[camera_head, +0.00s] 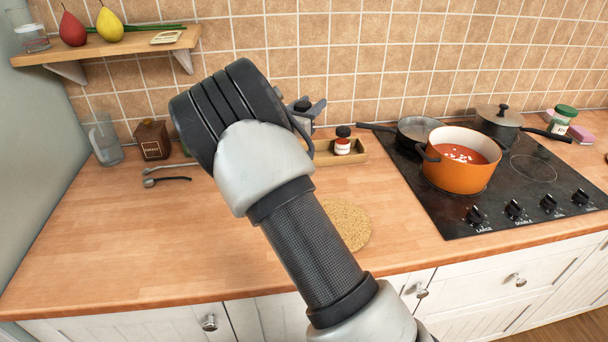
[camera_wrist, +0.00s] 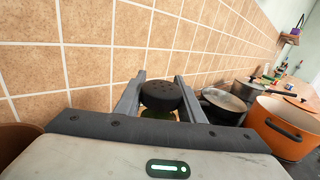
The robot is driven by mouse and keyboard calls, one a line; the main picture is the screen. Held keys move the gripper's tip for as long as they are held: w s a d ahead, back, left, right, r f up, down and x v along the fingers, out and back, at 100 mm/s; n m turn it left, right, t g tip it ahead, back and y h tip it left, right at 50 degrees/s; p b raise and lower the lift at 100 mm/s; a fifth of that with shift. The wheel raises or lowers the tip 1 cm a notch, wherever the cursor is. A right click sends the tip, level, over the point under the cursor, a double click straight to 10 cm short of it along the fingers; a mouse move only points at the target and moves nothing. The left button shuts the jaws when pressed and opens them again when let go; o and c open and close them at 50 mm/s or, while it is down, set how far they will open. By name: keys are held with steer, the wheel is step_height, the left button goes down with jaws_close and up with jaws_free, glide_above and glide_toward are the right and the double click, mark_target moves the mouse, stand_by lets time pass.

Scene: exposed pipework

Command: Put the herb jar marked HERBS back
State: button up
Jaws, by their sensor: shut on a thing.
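The herb jar (camera_wrist: 160,97) shows in the wrist view with its black, holed lid and a little green below it; its marking cannot be read. My gripper (camera_wrist: 159,84) is shut on it, one finger on each side. In the head view my gripper (camera_head: 308,110) is mostly hidden behind my wrist, above the back of the counter. Below and to its right is a shallow wooden tray (camera_head: 353,158) against the tiled wall. A jar with a black lid and red label (camera_head: 342,146) stands in the tray. My arm hides the tray's left part.
The stove (camera_head: 480,215) on the right holds an orange pot of soup (camera_head: 455,175), a pan (camera_head: 415,130) and a lidded pot (camera_head: 498,125). A green-lidded jar (camera_head: 562,120) stands beyond. A brown canister (camera_head: 152,140) is left. The front left counter is clear.

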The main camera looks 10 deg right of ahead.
steer(key=shift+m, duration=0.3)
steer(key=f, duration=0.3)
steer(key=f+b, duration=0.1)
steer(key=f, duration=0.2)
steer(key=w+f, duration=0.1)
steer(key=f, duration=0.2)
steer(key=shift+d, duration=0.15)
steer(key=shift+f+b, duration=0.1)
steer(key=shift+b, duration=0.2)
steer(key=shift+f, duration=0.15)
steer(key=o, duration=1.1)
